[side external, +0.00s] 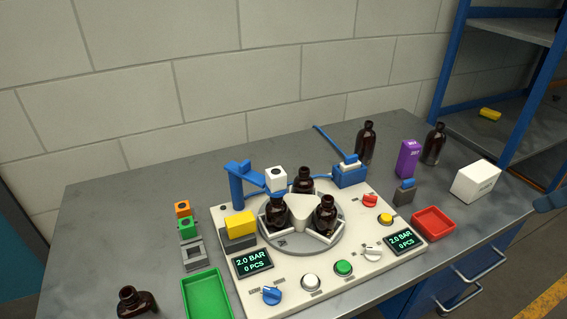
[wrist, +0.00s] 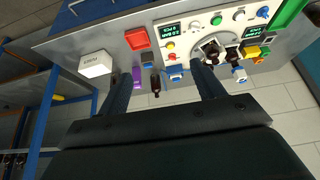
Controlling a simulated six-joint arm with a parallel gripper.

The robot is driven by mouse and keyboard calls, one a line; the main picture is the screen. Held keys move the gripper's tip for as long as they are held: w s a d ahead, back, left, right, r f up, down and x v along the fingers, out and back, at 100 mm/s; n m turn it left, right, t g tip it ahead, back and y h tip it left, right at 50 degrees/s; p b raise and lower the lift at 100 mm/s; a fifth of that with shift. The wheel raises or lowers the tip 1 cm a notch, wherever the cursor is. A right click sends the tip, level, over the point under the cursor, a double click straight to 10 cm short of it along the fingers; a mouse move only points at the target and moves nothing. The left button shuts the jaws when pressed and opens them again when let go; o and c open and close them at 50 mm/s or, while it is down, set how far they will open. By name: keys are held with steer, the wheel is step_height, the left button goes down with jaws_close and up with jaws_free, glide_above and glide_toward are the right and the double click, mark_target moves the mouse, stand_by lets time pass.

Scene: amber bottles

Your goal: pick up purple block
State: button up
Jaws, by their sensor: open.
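The purple block (side external: 409,158) stands upright on the grey bench, between two dark amber bottles in the side view. In the wrist view the purple block (wrist: 137,77) is small and just right of the left finger. My gripper (wrist: 162,74) is open, with its two dark fingers wide apart and nothing held. The block appears some distance beyond the fingers, not touching them. My gripper is not clearly visible in the side view.
Amber bottles (side external: 366,142) and (side external: 434,144) stand either side of the block. A grey block with a blue top (side external: 404,192), a red tray (side external: 433,223) and a white box (side external: 475,181) are in front. A white machine panel (side external: 330,270) fills the middle. A blue-framed shelf (side external: 487,142) stands right.

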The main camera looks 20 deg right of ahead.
steer(key=m+g, duration=0.1)
steer(key=m, duration=0.1)
glide_above(413, 145)
steer(key=s, duration=0.4)
step_height(413, 145, down, 13)
steer(key=shift+w+a+h, duration=0.2)
steer(key=shift+h, duration=0.2)
steer(key=shift+x, duration=4.25)
steer(key=shift+f, duration=0.1)
